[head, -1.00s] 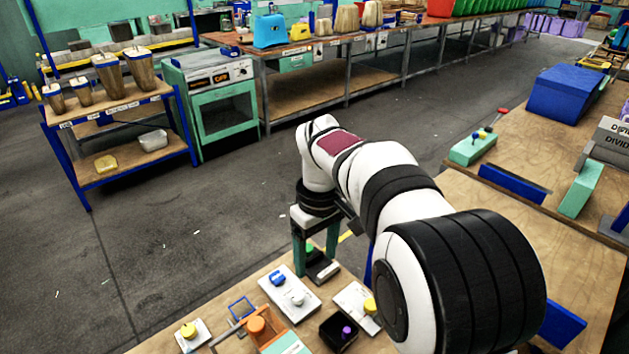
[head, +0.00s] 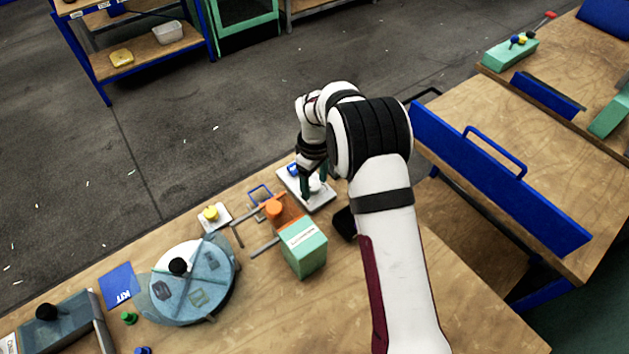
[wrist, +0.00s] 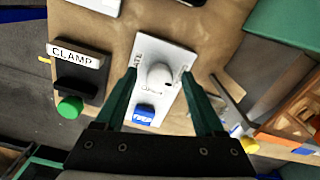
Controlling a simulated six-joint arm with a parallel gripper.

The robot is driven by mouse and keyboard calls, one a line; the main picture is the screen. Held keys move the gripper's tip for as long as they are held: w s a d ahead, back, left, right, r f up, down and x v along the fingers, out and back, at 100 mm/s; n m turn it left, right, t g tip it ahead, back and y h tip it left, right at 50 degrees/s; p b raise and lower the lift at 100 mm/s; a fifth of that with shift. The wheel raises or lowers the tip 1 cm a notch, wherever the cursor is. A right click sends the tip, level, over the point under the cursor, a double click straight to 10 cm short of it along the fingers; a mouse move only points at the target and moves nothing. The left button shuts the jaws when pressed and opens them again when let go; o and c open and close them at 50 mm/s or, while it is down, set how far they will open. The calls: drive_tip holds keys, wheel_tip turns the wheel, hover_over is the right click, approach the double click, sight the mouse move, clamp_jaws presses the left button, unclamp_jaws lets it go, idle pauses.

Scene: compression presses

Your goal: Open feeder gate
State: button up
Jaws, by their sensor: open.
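A white panel (head: 291,183) lies near the table's far edge in the head view. In the wrist view, the panel (wrist: 148,53) carries a round white knob (wrist: 159,76), partly legible lettering that seems to read "GATE", and a blue block (wrist: 144,114) with white letters. My gripper (head: 317,187) is above the panel with its fingers pointing down. In the wrist view, my open gripper (wrist: 159,80) has one green finger on each side of the knob. I cannot tell whether they touch it. In the head view the fingers partly hide the knob.
A black "CLAMP" panel (wrist: 80,75) with a green button is left of the white panel in the wrist view. An orange device with a green box (head: 304,250), a yellow-knobbed panel (head: 211,214) and a round blue turntable (head: 215,290) stand nearby. The table front is clear.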

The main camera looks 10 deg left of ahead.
drive_tip(key=shift+c, duration=0.3)
clamp_jaws()
idle(0.3)
drive_tip(key=m, duration=0.9)
drive_tip(key=shift+a, duration=0.1)
drive_tip(key=m, duration=0.5)
drive_tip(key=shift+a+m, duration=0.1)
drive_tip(key=shift+m, duration=1.8)
